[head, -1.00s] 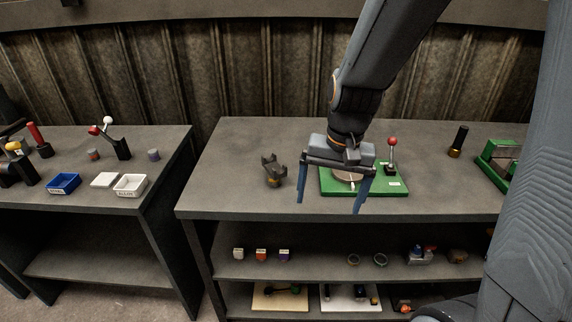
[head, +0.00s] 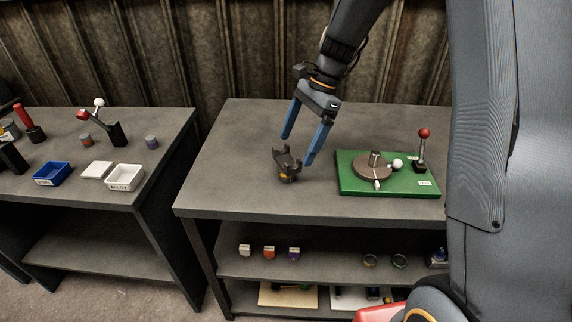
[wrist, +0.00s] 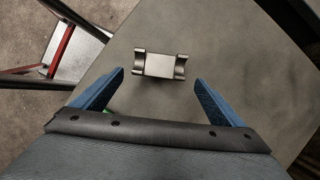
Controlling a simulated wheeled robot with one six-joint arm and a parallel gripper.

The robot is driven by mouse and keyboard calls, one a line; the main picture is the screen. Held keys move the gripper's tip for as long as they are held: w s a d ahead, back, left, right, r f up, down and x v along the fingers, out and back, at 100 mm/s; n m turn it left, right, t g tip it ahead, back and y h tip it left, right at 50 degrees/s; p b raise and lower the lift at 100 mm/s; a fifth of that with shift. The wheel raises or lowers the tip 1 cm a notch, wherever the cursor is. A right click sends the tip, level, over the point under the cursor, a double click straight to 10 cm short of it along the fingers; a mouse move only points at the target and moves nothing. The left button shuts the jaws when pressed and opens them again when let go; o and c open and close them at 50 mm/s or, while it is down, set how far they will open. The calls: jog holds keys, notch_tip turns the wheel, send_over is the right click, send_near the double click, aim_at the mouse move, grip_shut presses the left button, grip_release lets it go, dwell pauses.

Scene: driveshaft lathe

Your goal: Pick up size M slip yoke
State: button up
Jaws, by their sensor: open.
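A dark metal slip yoke (head: 286,164) with two forked ears on top and a yellowish mark low on its body stands on the grey workbench. I cannot read a size on it. My gripper (head: 299,147) is open with its blue fingers pointing down, above and around the yoke's upper area in the head view. In the wrist view the yoke (wrist: 161,65) lies ahead of the two blue fingertips (wrist: 159,76), roughly centred between them. Nothing is between the fingers in contact, as far as I can see.
The workbench (head: 235,185) has free room left of and behind the yoke. A green fixture board (head: 350,183) with a round turntable and a red-knobbed lever (head: 423,146) stands to the right. A lower shelf (head: 330,262) holds small parts. Another table with bins stands left.

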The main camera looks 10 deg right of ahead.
aim_at(288, 160)
jog(key=x, duration=0.2)
jog(key=p+x, duration=0.1)
jog(key=x, duration=0.1)
jog(key=p+x, duration=0.1)
jog(key=x, duration=0.1)
jog(key=shift+s+a+r, duration=0.1)
jog(key=shift+s+a, duration=0.2)
jog(key=shift+s, duration=0.05)
jog(key=shift+a+f, duration=0.25)
jog(key=shift+f, duration=0.35)
jog(key=c, duration=1.6)
jog(key=shift+c, duration=1)
jog(key=shift+r, duration=0.2)
